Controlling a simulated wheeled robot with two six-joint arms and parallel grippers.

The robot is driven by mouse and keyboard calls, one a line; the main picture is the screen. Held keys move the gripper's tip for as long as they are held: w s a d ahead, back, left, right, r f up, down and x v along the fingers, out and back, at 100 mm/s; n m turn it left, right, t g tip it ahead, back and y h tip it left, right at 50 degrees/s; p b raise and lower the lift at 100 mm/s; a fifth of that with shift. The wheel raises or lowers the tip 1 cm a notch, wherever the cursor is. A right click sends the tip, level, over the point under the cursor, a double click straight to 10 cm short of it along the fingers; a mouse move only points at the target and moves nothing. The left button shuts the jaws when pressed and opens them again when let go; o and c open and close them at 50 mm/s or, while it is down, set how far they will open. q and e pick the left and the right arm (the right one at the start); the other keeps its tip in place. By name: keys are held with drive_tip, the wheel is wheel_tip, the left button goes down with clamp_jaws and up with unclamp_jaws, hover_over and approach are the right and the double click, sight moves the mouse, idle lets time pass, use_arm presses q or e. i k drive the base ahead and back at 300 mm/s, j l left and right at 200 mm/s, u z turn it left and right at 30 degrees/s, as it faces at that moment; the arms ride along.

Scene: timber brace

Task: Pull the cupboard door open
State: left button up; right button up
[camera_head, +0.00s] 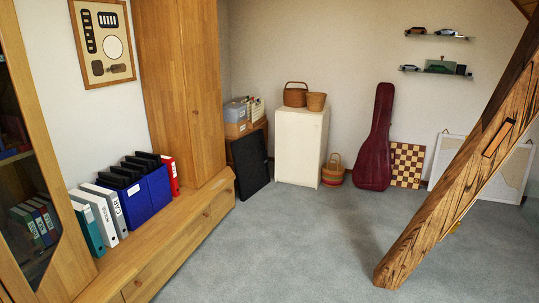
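Two things here could be the cupboard. At the far left edge, part of a glass-fronted wooden cabinet (28,170) shows, with binders behind the glass. Neither of my grippers is in view.
A long low wooden unit (165,243) with drawers carries binders (130,190). A slanted timber brace (460,170) crosses the right side down to the floor. A dark panel (249,163), a red guitar case (376,145) and baskets (333,170) stand at the back. The middle carpet (300,235) is clear.

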sight(198, 19)
drive_tip(key=i, duration=2.1)
